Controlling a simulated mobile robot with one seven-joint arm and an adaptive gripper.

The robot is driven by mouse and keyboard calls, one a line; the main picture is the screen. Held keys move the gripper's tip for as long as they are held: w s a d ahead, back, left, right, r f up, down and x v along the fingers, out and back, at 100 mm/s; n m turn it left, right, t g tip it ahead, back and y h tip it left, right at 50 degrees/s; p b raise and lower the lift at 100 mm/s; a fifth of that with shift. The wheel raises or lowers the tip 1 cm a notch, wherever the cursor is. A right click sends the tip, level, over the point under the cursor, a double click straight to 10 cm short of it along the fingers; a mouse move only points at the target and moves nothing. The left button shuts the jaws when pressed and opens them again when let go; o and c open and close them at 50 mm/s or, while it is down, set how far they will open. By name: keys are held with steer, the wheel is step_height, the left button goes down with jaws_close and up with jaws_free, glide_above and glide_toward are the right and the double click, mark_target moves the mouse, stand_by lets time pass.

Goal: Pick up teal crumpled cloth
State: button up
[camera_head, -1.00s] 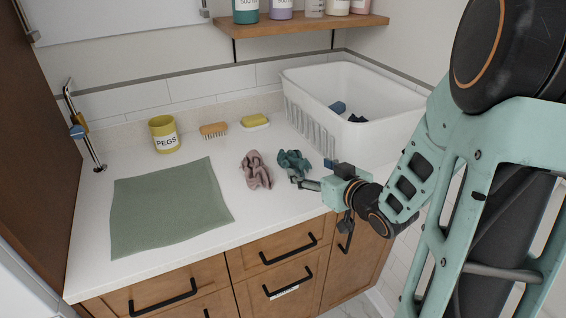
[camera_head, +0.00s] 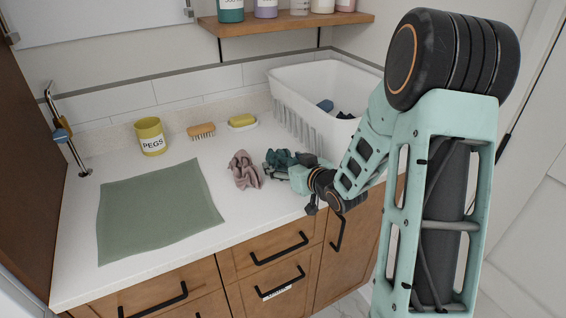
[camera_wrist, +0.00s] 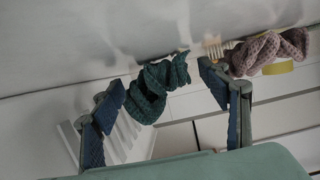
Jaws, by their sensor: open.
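The teal crumpled cloth (camera_head: 281,157) lies on the white counter, just right of the pink crumpled cloth (camera_head: 243,170). My gripper (camera_head: 275,173) is low over the counter at the near side of the teal cloth and hides part of it. In the wrist view, my gripper (camera_wrist: 161,82) is open, with one dark blue finger pad on each side of the teal cloth (camera_wrist: 150,92). The cloth appears between the fingers, and neither finger is clearly touching it. The pink cloth (camera_wrist: 268,52) shows beyond the right finger.
A white slotted basket (camera_head: 296,124) stands behind the teal cloth with dark items inside. A yellow pegs pot (camera_head: 151,137), a wooden brush (camera_head: 201,131) and a yellow sponge (camera_head: 242,121) stand along the back. A green flat cloth (camera_head: 160,210) covers the counter's left part.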

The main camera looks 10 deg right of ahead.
steer(key=c, duration=1.2)
steer(key=shift+r, duration=0.15)
steer(key=shift+c, duration=0.2)
